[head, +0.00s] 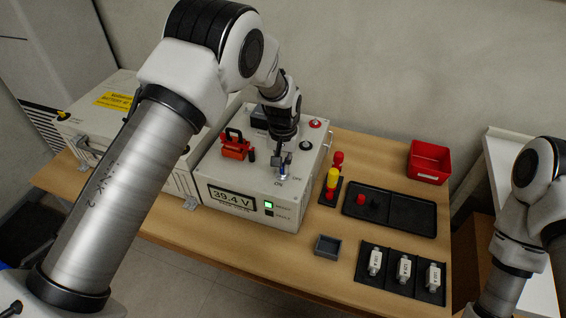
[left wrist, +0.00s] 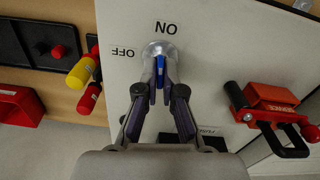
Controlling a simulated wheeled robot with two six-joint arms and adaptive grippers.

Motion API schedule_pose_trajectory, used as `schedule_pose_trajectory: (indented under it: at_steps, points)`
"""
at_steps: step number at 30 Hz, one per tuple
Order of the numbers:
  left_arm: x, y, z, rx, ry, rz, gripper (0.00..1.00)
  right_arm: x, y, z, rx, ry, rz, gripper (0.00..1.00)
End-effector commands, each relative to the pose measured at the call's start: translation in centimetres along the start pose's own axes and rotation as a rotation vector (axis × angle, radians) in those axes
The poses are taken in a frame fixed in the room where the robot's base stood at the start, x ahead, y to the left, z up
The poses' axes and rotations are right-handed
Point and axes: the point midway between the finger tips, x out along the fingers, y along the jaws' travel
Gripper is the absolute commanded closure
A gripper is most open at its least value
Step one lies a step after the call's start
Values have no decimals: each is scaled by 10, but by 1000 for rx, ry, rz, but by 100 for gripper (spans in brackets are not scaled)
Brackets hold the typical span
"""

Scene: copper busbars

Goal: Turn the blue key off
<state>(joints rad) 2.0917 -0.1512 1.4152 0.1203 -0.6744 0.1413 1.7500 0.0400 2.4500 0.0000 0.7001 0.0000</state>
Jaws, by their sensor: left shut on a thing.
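The blue key (left wrist: 160,68) sits in a round silver lock on the top of the light grey box (head: 225,182). In the left wrist view the key lines up with the ON label (left wrist: 166,28), and the OFF label (left wrist: 124,52) is off to its left. My left gripper (head: 282,163) comes down onto the lock from above. Its fingers are shut on the key, one on each side, and hide part of it. My right arm shows at the right edge of the head view, but its gripper is out of view.
A red handle (head: 236,148) stands on the box near the gripper. The box display (head: 232,198) reads 39.4 V, beside a lit green light (head: 269,204). Red and yellow pieces (head: 332,180), a black tray (head: 410,215) and a red bin (head: 429,162) are to the right.

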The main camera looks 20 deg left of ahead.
Motion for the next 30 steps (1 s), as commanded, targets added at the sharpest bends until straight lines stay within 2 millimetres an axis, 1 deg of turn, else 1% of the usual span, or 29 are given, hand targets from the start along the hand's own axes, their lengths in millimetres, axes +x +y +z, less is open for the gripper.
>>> schedule_pose_trajectory:
  at_steps: [3, 12, 30]
  points:
    - [-1, 0, 1, -85, -3, 0, 100, -6, 0, 0, 0, 0, 0, 60]
    - [0, -1, 1, -361, -4, -1, 100, -16, 0, 0, 0, 0, 0, 60]
    - [1, -3, 2, -930, -3, -2, 100, -25, 0, 0, 0, 0, 0, 60]
